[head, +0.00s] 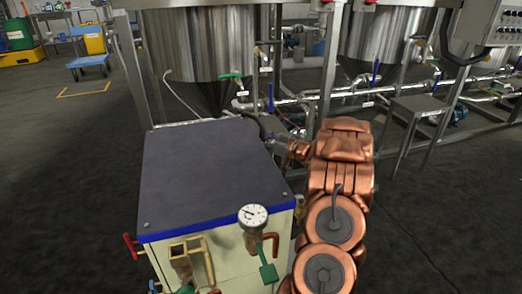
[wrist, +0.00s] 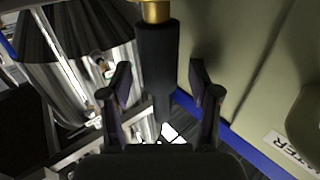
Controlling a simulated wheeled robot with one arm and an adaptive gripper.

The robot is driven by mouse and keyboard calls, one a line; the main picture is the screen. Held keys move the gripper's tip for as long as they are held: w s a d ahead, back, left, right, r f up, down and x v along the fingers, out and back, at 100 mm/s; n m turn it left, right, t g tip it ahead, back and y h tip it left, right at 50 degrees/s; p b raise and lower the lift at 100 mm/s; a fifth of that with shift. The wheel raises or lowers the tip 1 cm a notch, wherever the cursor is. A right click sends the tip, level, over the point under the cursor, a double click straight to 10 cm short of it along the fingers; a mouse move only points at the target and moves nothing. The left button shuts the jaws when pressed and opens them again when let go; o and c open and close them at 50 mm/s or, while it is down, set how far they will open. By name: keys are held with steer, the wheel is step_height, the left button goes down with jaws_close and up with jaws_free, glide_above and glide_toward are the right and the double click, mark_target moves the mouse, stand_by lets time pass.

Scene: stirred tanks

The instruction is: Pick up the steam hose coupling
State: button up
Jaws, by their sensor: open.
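The steam hose coupling appears to be the black cylinder with a brass end (wrist: 157,48) in the wrist view. It runs down from the top middle of the picture, between my fingers. My gripper (wrist: 159,80) is open, with one finger on each side of the black cylinder and a visible gap on both sides. In the head view my copper arm reaches forward past the right side of the cabinet. There my gripper is small and partly hidden near the cabinet's far right corner, and I cannot make out the coupling.
A cream cabinet with a dark top (head: 215,170) stands close on the left, with a gauge (head: 253,215) and valves at its front. Steel tanks (head: 208,45) on a pipe frame stand behind. A small metal stand (head: 418,104) is at right.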

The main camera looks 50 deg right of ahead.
jaws_close()
stand_by(0.4)
